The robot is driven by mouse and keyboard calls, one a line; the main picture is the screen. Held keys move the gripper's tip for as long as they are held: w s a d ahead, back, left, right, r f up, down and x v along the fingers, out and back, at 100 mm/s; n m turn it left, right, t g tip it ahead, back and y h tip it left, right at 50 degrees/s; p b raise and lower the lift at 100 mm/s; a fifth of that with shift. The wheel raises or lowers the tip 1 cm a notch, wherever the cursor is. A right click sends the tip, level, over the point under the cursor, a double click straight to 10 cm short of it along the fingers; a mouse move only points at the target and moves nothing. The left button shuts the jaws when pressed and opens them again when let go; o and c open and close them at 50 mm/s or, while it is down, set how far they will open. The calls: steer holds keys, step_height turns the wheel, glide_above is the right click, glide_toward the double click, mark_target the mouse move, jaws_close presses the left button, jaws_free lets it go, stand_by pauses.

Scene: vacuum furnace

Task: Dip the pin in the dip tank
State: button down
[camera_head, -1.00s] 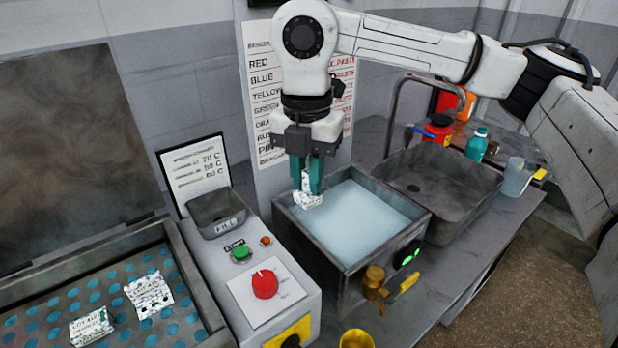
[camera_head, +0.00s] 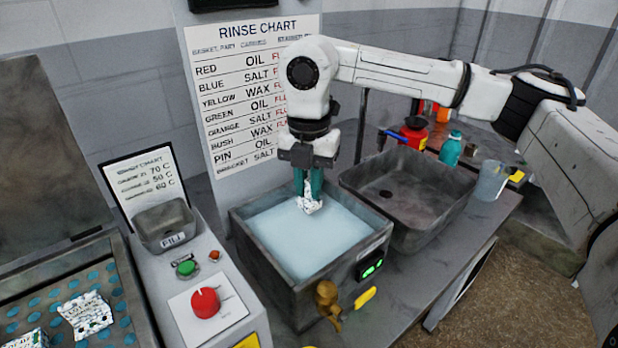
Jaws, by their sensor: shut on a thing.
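My gripper (camera_head: 308,185) has teal fingers and points straight down over the dip tank (camera_head: 286,278). It is shut on a small white piece with dark speckles (camera_head: 309,203). That piece hangs from the fingertips over the back right part of the pale blue liquid (camera_head: 300,240). I cannot tell whether it touches the liquid. Its shape does not clearly show it to be a pin. The tank is a grey open box with a green lit display, a brass tap and a yellow tag on its front.
A grey sink (camera_head: 408,195) stands right of the tank. A teal bottle (camera_head: 451,148), a red can (camera_head: 414,135) and a clear cup (camera_head: 491,180) stand beyond it. A control box (camera_head: 205,300) with a red knob is at left, beside a perforated tray (camera_head: 112,270) holding white pieces. A rinse chart (camera_head: 235,75) hangs behind.

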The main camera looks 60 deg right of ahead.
steer(key=shift+f+b, duration=5.75)
steer(key=shift+f, duration=1.7)
steer(key=shift+r+p, duration=4.1)
steer(key=shift+r, duration=3.95)
